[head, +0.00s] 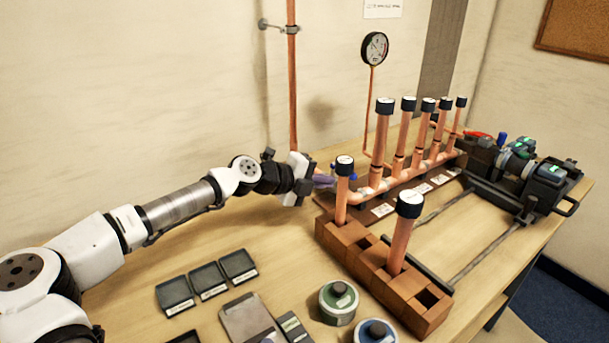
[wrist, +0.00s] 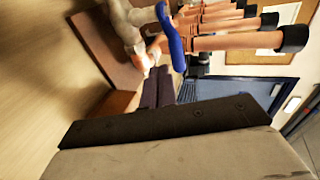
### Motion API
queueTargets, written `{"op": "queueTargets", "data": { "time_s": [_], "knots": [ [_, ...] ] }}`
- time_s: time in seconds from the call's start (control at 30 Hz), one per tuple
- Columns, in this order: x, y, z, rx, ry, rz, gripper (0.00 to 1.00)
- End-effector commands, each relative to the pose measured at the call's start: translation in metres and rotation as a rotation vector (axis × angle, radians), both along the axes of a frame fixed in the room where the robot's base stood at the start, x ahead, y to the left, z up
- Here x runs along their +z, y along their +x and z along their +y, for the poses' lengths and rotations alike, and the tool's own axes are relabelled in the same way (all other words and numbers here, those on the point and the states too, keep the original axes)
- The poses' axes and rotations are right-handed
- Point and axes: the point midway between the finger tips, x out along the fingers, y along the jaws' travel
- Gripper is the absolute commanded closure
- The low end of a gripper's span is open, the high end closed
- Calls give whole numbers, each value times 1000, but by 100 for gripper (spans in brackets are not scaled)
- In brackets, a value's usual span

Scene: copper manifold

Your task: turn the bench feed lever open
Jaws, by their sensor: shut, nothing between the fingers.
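The bench feed lever is most likely the blue handle (wrist: 171,38) at the near end of the copper manifold (head: 405,176). In the wrist view it stands just beyond my fingertips. In the head view only a small blue part (head: 352,177) shows behind my gripper and a capped pipe. My gripper (head: 325,181) is shut and empty, its purple fingers pointing right toward the manifold's near end. In the wrist view the fingers (wrist: 158,86) are together, close to the blue handle. I cannot tell whether they touch it.
A brick-coloured block rack (head: 345,240) holding two capped copper pipes stands just right of my gripper. Several capped uprights rise from the manifold. A gauge (head: 375,48) stands behind. Black trays (head: 207,279) and round tins (head: 338,302) lie in front. A machine (head: 545,180) stands at right.

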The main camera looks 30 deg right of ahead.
Motion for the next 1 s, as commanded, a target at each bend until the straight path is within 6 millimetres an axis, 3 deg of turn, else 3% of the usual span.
{"op": "queueTargets", "data": {
  "time_s": [0.2,0.63,0.8,1.0],
  "knots": [
    [7,1,-24,0,0,-1,100],
    [7,2,-28,1,0,-1,100],
    [8,-2,-43,-2,0,-1,100],
    [9,-2,-45,-2,-2,-2,100]
  ]
}}
